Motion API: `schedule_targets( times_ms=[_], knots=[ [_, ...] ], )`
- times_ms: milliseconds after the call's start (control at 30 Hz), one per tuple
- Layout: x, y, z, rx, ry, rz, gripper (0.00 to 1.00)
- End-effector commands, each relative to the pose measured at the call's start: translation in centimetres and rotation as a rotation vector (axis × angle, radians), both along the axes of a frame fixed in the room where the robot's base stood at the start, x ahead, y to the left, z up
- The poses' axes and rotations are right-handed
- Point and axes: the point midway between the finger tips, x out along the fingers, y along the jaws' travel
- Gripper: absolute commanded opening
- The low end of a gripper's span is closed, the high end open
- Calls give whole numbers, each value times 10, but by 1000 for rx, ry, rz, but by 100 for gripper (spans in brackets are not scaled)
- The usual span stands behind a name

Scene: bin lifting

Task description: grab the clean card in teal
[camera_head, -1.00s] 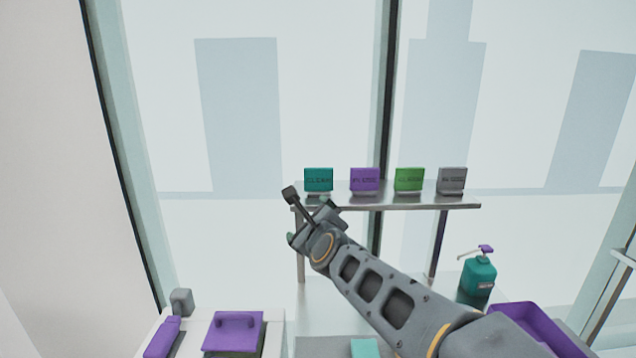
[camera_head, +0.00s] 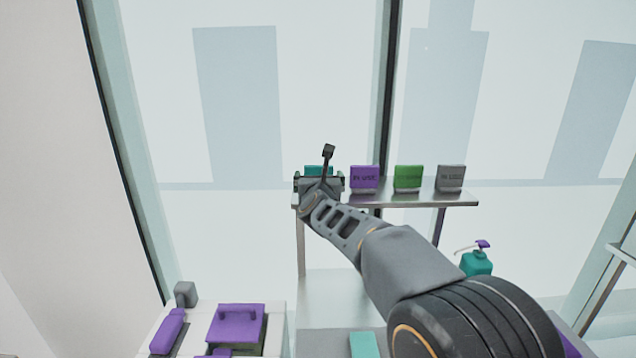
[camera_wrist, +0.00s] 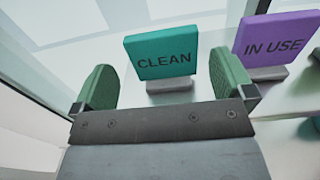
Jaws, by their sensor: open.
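The teal card (camera_wrist: 162,54) reads "CLEAN" and stands upright in a small grey holder (camera_wrist: 170,85) in the wrist view. In the head view the teal card (camera_head: 319,170) is at the left end of the metal shelf (camera_head: 420,198), mostly hidden behind my gripper. My gripper (camera_wrist: 165,85) is open, with one green-padded finger on each side of the card's lower part in the picture. The card lies between and beyond the fingers, and neither finger visibly touches it. My gripper also shows in the head view (camera_head: 319,180), in front of the card.
A purple "IN USE" card (camera_wrist: 272,42) stands just right of the teal card. A green card (camera_head: 408,178) and a grey card (camera_head: 450,178) stand farther right. A teal pump bottle (camera_head: 476,263) is lower right. Purple lidded items (camera_head: 236,324) sit lower left.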

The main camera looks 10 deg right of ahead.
Motion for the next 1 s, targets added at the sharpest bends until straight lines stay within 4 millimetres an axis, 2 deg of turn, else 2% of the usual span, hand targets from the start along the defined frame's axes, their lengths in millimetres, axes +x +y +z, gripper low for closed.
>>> schedule_targets(
  times_ms=[400,767,1000],
  knots=[
    [44,-10,-1,-2,2,1,100],
    [51,-12,-3,0,0,1,100],
    [51,-12,-3,0,0,1,78]
  ],
)
